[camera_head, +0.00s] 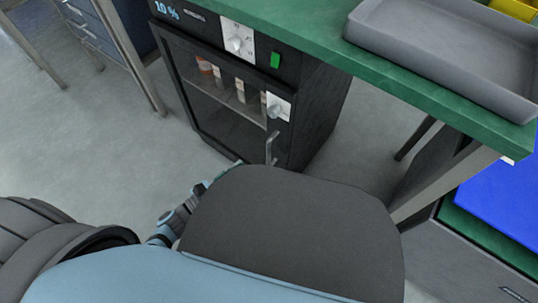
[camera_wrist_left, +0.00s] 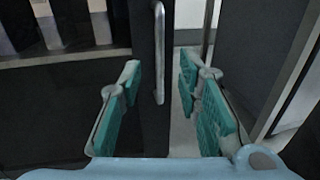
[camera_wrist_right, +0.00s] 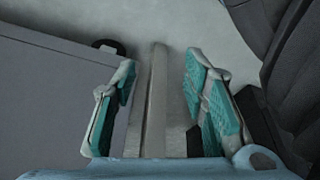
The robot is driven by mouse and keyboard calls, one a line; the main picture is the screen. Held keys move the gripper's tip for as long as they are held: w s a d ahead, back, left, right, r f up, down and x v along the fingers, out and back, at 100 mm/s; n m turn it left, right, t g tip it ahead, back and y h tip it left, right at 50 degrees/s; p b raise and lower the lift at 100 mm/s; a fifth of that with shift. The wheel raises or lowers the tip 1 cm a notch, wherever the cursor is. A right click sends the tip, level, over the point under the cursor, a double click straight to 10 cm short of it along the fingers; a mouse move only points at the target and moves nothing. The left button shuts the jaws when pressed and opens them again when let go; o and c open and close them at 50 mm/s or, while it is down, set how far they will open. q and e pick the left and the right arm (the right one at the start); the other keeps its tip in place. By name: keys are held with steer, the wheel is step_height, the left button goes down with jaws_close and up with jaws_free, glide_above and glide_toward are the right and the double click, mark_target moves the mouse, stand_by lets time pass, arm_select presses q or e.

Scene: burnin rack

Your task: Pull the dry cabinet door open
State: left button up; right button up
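The black dry cabinet (camera_head: 322,100) stands under a green bench top. Its glass door (camera_head: 215,90) looks closed, with bottles behind the glass. The metal door handle (camera_head: 271,148) is on the door's right side. In the left wrist view, the handle (camera_wrist_left: 159,50) stands upright between the lines of my left gripper's fingers (camera_wrist_left: 160,78). The fingers are open, and I see no contact with the handle. In the head view, my arm hides most of that gripper. My right gripper (camera_wrist_right: 160,72) is open, and nothing is clearly held; a grey metal bar shows between its fingers.
A grey tray (camera_head: 445,55) sits on the green bench top (camera_head: 310,30). A metal bench leg (camera_head: 445,175) and a blue panel (camera_head: 505,200) are at the right. A drawer unit (camera_head: 95,35) is at the upper left. The floor (camera_head: 90,140) in front of the cabinet is clear.

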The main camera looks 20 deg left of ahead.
mark_target(269, 151)
arm_select(q)
steer(key=b+x, duration=0.1)
steer(key=x, duration=0.9)
steer(key=shift+w, duration=0.15)
steer(key=shift+w+d, duration=0.25)
steer(key=shift+w, duration=0.05)
arm_select(e)
steer(key=r, duration=0.1)
steer(key=w+r, duration=0.1)
steer(key=shift+a+r, duration=0.15)
steer(key=shift+r, duration=0.15)
arm_select(q)
steer(key=shift+c, duration=0.6)
jaws_close()
steer(key=shift+s, duration=0.1)
